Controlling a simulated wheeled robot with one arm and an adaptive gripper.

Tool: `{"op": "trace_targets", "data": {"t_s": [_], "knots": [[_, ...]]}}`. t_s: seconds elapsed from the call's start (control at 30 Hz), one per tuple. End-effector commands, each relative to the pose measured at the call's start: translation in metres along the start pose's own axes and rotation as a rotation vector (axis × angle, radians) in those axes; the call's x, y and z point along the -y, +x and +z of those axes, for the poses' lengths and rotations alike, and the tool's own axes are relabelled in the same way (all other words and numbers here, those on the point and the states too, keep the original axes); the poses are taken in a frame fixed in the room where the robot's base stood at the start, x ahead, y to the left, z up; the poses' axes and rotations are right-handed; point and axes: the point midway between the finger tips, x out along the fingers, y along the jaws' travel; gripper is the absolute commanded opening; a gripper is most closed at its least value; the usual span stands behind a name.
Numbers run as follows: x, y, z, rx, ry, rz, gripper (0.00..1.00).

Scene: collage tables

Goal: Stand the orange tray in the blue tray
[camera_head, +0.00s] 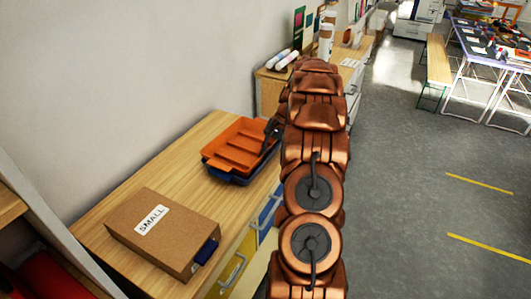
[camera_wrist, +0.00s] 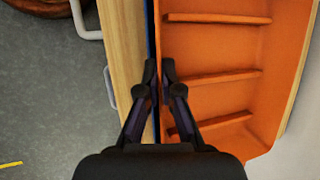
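The orange tray (camera_head: 237,148) has low ribs across its floor and lies over the blue tray (camera_head: 221,176) on the wooden cabinet top. Only the blue tray's near edge and corner show below it. My gripper (camera_head: 271,131) is at the orange tray's right side in the head view. In the wrist view, my fingertips (camera_wrist: 159,72) are close together on either side of the orange tray's (camera_wrist: 220,45) side wall, with a thin gap. They look shut on that wall. A strip of the blue tray (camera_wrist: 149,25) shows beside it. The blue tray's inside is hidden.
A cardboard box marked SMALL (camera_head: 160,232) stands on the near part of the wooden top (camera_head: 190,170). A wall bounds the left. White rolls (camera_head: 280,60) lie on a farther cabinet. Grey floor (camera_head: 410,170) is open at right.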

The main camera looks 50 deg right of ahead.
Motion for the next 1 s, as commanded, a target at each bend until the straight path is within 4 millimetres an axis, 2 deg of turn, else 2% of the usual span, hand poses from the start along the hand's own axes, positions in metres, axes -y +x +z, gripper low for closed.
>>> {"op": "trace_targets", "data": {"t_s": [0.27, 0.57, 1.0], "knots": [[-0.0041, 0.0102, -0.0028, 0.005, 0.002, 0.007, 0.00], [-0.0048, 0.0131, -0.0030, 0.008, 0.002, 0.010, 0.31], [-0.0033, 0.0063, -0.0021, 0.003, 0.002, 0.005, 0.31]]}}
